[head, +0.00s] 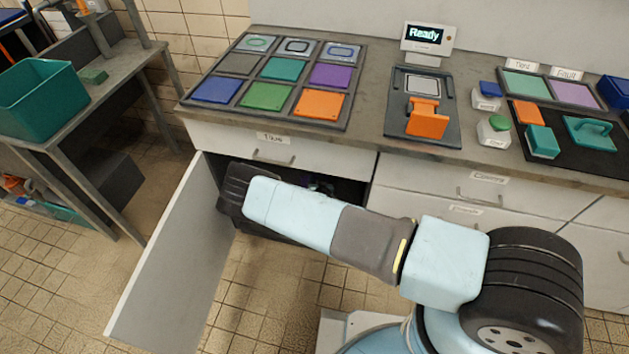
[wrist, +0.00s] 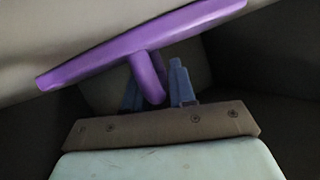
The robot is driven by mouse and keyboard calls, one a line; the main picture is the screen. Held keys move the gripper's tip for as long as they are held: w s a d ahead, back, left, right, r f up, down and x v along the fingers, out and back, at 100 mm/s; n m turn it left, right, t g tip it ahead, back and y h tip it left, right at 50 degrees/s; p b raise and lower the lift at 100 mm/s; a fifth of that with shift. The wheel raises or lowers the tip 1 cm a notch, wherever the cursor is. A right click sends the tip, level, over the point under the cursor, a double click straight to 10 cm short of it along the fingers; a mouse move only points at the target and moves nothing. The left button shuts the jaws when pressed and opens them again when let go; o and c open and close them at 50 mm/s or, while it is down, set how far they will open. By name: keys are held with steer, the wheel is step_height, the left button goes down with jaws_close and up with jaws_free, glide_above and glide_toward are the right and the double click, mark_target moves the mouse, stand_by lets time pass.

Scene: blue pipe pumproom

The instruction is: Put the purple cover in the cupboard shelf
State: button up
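The purple cover (wrist: 185,27) shows edge-on in the wrist view, slanting across the top beside a pale surface. Its handle (wrist: 149,78) points down between the two blue fingers of my gripper (wrist: 157,90). The handle partly hides the left finger and nearly meets the right one; I cannot tell whether the fingers press on it. In the head view, my arm reaches to the open cupboard (head: 345,190) under the counter. My gripper's fingers and the cover are not clearly visible there. The shelf is mostly hidden in shadow and behind my arm.
The cupboard door (head: 170,260) stands wide open to the left. A drawer (head: 285,150) is shut just above the opening. The counter (head: 375,65) holds a panel of coloured tiles and several small objects. A bench with a green bin (head: 40,98) stands at left. Tiled floor is clear in front.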

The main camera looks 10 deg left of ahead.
steer(key=o, duration=0.3)
steer(key=v, duration=1.2)
steer(key=shift+r, duration=0.1)
